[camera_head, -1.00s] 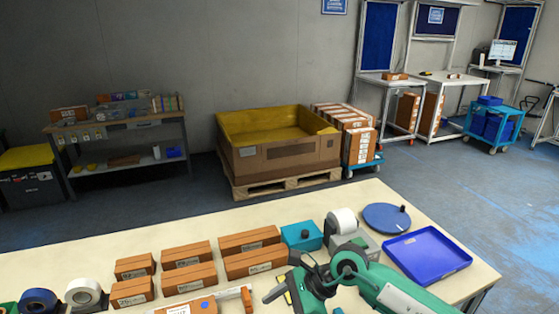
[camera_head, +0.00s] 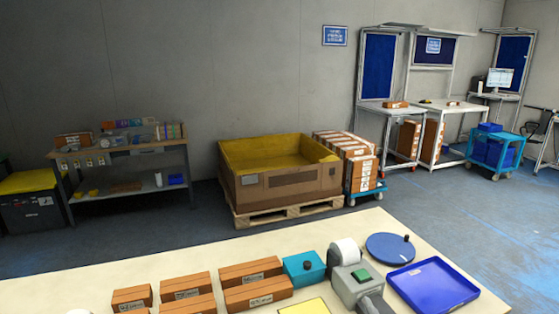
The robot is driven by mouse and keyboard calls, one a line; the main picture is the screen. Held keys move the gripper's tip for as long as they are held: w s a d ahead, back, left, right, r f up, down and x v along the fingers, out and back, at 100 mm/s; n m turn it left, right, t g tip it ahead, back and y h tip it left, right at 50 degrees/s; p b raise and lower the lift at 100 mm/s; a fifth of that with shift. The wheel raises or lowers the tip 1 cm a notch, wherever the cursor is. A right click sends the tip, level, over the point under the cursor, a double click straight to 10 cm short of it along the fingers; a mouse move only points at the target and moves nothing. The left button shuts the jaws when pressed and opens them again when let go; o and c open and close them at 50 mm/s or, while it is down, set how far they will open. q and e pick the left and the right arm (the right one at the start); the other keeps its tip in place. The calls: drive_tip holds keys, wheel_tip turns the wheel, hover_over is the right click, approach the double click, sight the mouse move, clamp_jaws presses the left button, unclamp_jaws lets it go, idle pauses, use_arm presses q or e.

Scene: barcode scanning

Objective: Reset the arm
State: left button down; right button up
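Neither of my grippers shows in the head view now, and no arm is in the picture. On the table (camera_head: 110,284) in front of me stand several brown boxes with white labels, among them a front box (camera_head: 258,292) and a box behind it (camera_head: 250,269). A grey device with a green top (camera_head: 358,283) stands to their right. A white roll (camera_head: 345,252) is behind it. A teal box with a dark knob (camera_head: 303,268) stands beside the roll.
A blue tray (camera_head: 432,284) and a round blue plate (camera_head: 390,248) lie on the table's right side. A yellow flat item (camera_head: 304,306) is at the bottom edge. Beyond the table are a yellow-lined crate on a pallet (camera_head: 280,180), a shelf (camera_head: 125,165) and a blue cart (camera_head: 495,152).

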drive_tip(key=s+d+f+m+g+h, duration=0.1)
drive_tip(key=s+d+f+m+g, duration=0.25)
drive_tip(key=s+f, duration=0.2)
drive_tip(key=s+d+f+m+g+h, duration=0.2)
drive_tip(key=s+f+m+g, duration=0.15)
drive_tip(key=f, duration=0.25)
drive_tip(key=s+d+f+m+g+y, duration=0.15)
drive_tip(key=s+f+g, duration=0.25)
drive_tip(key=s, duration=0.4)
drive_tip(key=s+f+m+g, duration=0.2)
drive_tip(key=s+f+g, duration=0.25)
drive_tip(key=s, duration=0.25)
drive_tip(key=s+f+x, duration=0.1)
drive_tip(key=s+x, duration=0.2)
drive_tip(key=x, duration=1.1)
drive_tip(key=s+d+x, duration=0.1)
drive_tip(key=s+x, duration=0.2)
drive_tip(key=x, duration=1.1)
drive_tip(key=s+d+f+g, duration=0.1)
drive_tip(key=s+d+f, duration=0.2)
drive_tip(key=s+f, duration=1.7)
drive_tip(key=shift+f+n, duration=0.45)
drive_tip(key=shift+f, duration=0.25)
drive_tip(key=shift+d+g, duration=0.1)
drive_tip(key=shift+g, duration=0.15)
